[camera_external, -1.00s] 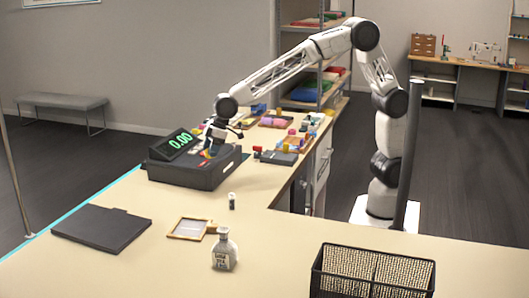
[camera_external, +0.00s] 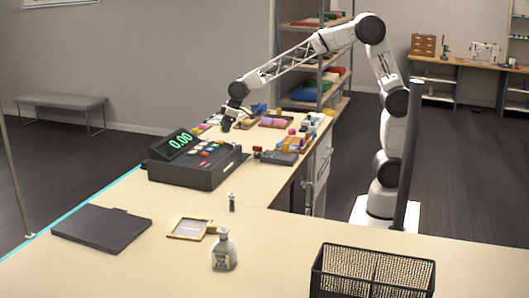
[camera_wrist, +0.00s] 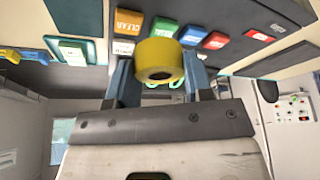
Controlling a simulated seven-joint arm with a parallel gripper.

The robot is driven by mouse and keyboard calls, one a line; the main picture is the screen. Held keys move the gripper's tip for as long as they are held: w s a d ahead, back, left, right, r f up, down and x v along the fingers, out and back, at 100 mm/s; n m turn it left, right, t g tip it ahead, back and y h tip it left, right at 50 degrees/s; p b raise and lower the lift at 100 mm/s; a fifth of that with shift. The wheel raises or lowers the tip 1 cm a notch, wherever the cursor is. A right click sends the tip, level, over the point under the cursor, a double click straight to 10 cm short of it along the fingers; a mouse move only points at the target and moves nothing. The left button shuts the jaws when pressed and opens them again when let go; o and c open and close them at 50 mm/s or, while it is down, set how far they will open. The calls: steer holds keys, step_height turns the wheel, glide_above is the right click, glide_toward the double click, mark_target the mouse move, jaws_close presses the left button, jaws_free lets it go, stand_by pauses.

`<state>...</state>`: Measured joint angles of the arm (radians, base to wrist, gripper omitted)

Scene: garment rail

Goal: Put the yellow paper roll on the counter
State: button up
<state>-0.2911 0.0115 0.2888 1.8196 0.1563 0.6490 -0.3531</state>
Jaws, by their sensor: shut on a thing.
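The yellow paper roll (camera_wrist: 160,62) shows in the wrist view between the two fingers of my gripper (camera_wrist: 160,80), with its dark core hole facing the camera. My gripper is shut on it. In the external view my gripper (camera_external: 229,120) is in the air behind the cash register, pointing down, and I cannot make out the roll there. The pale counter (camera_external: 275,232) runs across the front and back towards the shelves.
The black cash register (camera_external: 195,165) with coloured keys stands close by my gripper. Several small items crowd the counter's far part. A black folder (camera_external: 100,228), a small frame (camera_external: 187,229), a bottle (camera_external: 224,252) and a wire basket (camera_external: 372,275) stand nearer.

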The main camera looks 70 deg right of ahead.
steer(key=s+d+m, duration=0.1)
steer(key=d+m, duration=0.1)
steer(key=d, duration=1.4)
steer(key=m+h, duration=0.3)
steer(key=m, duration=0.3)
glide_above(300, 135)
steer(key=s, duration=0.1)
step_height(300, 135, down, 9)
steer(key=shift+s+d+r+t, duration=0.15)
steer(key=shift+s+t, duration=0.05)
steer(key=shift+t, duration=0.1)
steer(key=shift+f, duration=2)
steer(key=shift+f, duration=2)
